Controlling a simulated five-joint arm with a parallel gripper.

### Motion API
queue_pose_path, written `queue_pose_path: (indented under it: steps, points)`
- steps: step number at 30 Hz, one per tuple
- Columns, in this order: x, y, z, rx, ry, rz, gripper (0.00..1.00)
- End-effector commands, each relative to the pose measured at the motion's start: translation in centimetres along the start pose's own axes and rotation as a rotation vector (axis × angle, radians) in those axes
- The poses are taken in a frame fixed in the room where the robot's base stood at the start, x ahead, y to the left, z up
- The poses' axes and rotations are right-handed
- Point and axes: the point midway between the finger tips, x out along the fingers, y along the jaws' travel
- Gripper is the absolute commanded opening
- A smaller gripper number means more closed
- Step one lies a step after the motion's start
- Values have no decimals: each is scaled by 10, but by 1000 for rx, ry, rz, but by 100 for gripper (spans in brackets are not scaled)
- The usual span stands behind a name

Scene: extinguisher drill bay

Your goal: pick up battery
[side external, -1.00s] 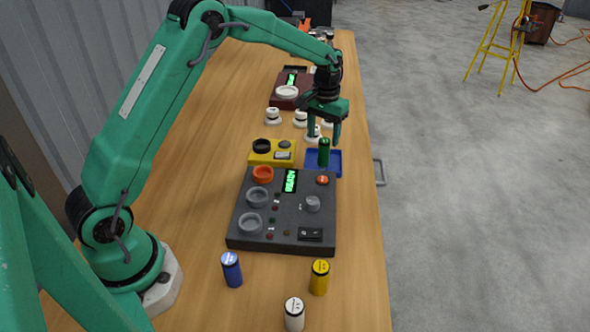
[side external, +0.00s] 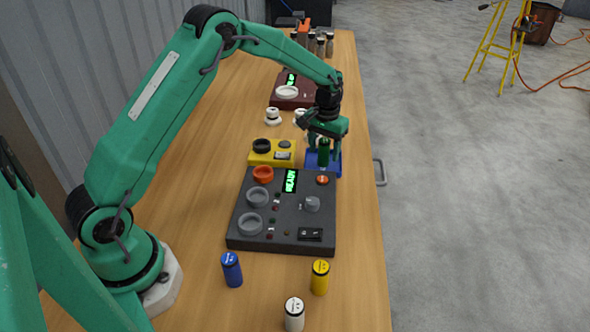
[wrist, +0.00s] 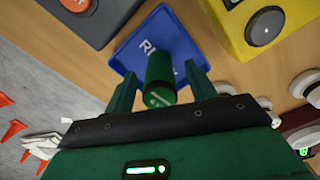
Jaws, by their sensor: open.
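A green cylindrical battery (side external: 323,156) stands on a blue tray (side external: 334,168) near the right edge of the table. It also shows in the wrist view (wrist: 160,82), with the tray (wrist: 125,48) behind it. My gripper (side external: 324,150) is open and low over the tray, with a finger on each side of the green battery. In the wrist view gaps show between the battery and the fingers (wrist: 160,72). A blue battery (side external: 231,269), a yellow battery (side external: 319,278) and a white battery (side external: 294,314) stand at the front of the table.
A dark grey control box (side external: 285,215) with a lit READY display stands just in front of the tray. A yellow box (side external: 262,157) is to the tray's left. White knob-like items (side external: 273,117) and a dark red box (side external: 290,98) stand behind.

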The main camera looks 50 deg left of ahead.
Motion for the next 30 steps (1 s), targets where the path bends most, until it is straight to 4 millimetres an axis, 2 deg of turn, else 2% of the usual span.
queue_pose_path:
  steps: [3,11,23,30]
  points:
    - [0,0,0,0,0,0,56]
    - [0,0,0,0,0,0,5]
    - [-5,0,0,0,2,0,4]
    - [-27,0,-1,0,4,1,4]
